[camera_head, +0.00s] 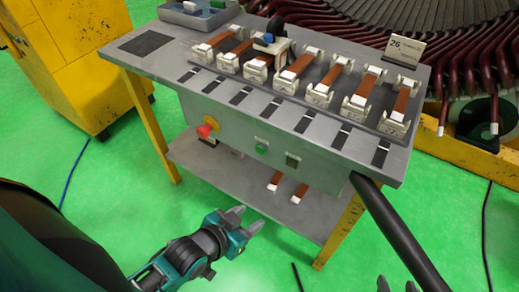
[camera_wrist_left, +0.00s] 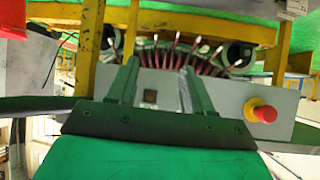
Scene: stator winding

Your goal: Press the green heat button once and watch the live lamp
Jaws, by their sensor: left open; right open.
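The green heat button (camera_head: 262,149) is on the grey front panel of the bench. A small dark square window (camera_head: 292,160), which looks like the live lamp, is to its right and appears unlit. It also shows in the left wrist view (camera_wrist_left: 150,96), between the fingers. My left gripper (camera_head: 246,220) is open and empty, in front of and below the panel, apart from the button. In the left wrist view its fingers (camera_wrist_left: 160,78) point at the panel, and the green button cannot be made out. My right gripper (camera_head: 397,286) is open at the bottom edge, partly cut off.
A red mushroom knob (camera_head: 205,131) sticks out left of the green button and also shows in the left wrist view (camera_wrist_left: 265,113). Copper-coloured bars in pale holders (camera_head: 294,73) line the bench top (camera_head: 150,65). A lower shelf (camera_head: 225,175) juts out below the panel.

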